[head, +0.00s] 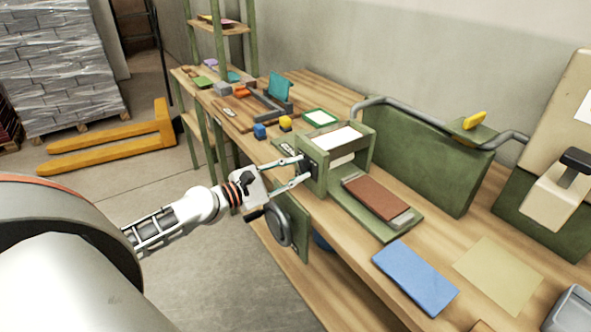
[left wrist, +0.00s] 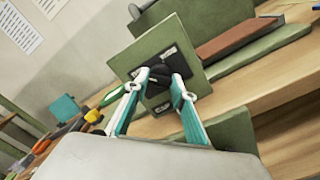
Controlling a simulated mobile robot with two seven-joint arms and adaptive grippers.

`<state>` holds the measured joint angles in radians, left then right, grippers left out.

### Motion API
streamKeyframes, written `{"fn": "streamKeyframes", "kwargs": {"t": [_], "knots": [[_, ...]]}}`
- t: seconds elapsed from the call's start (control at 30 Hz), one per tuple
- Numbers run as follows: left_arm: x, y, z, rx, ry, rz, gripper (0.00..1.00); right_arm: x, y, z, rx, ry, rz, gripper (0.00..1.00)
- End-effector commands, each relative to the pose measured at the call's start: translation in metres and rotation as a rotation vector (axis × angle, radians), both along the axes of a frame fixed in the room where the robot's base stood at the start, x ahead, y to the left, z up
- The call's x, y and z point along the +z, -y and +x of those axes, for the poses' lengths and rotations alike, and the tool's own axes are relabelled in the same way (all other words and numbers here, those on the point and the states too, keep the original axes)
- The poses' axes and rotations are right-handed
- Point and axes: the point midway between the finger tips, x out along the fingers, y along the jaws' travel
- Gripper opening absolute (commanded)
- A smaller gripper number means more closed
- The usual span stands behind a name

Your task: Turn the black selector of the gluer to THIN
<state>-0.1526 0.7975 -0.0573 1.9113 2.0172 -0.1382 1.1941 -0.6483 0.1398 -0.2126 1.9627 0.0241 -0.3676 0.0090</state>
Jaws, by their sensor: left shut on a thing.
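The gluer (head: 318,172) is a green box-like machine on the wooden bench, and its green side panel (left wrist: 185,45) faces my left gripper. The black selector (left wrist: 159,76) sits on a dark plate on that panel, with small white labels around it that are too small to read. My left gripper (head: 303,165) reaches it from the left in the head view. In the left wrist view its two fingertips (left wrist: 160,80) are closed on either side of the selector's knob. The fingers partly hide the knob and labels. My right gripper is in neither view.
A brown slab (head: 375,197) lies on the gluer's green bed. A blue sheet (head: 415,276) and a tan sheet (head: 497,274) lie at the bench front right. A grey handwheel (head: 277,225) hangs below the gripper.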

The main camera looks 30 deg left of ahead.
Motion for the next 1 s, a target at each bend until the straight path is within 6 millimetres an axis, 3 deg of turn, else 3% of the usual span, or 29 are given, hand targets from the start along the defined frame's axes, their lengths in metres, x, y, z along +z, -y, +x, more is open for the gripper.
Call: {"fn": "streamKeyframes", "kwargs": {"t": [0.33, 0.37, 0.4, 0.77, 1.0], "knots": [[0.000, 0.000, 0.000, 0.001, -0.002, -0.005, 0.03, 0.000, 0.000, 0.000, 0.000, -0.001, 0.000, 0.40], [0.000, 0.000, 0.000, 0.001, -0.002, -0.005, 0.33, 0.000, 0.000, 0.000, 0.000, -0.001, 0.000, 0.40], [0.000, 0.000, 0.000, 0.001, -0.001, -0.005, 0.42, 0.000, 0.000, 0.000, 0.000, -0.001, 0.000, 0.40], [0.000, 0.000, -0.001, 0.000, -0.002, -0.004, 0.42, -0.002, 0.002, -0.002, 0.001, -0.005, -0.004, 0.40], [-0.002, -0.007, -0.019, 0.001, -0.003, -0.006, 0.42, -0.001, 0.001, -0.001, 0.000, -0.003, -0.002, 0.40]]}}
